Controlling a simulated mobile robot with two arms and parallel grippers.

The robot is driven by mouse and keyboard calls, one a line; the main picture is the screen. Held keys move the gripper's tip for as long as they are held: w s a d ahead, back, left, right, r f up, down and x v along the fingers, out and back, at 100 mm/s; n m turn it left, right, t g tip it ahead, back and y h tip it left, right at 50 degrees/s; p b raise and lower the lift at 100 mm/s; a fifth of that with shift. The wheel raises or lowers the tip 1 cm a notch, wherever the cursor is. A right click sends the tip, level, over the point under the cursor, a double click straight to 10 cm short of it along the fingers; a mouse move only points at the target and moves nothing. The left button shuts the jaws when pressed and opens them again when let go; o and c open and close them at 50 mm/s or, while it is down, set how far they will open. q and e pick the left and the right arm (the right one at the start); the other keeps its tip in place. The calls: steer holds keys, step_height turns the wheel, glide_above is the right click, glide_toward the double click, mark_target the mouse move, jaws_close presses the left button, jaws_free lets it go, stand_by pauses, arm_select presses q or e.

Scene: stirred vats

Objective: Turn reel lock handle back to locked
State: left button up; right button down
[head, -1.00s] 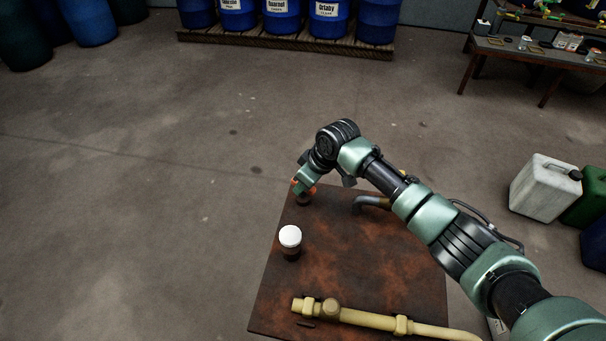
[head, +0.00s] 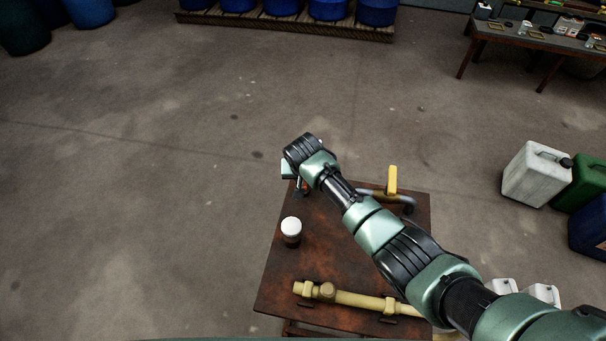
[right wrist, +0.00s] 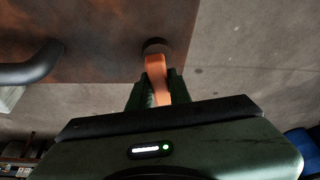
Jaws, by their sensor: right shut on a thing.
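The orange handle (right wrist: 157,78), which I take to be the reel lock handle, sits on a dark round base (right wrist: 155,46) at the edge of the rusty table. My right gripper (right wrist: 158,84) is shut on it, with a dark green finger on each side. In the head view my right gripper (head: 300,187) is at the table's far left corner, where my wrist hides most of the handle. Whether the handle stands at locked cannot be told. My left gripper is not in view.
The rusty table (head: 340,245) also bears a white-capped dark post (head: 291,229), a pale yellow pipe (head: 350,298) and a bent grey pipe with a yellow lever (head: 392,180). Jerrycans (head: 536,175) stand at the right. The floor left of the table is clear.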

steer(key=shift+m+h, duration=0.5)
steer(key=shift+m, duration=0.7)
steer(key=c, duration=1.3)
jaws_free()
steer(key=shift+v, duration=3.95)
steer(key=shift+a, duration=0.1)
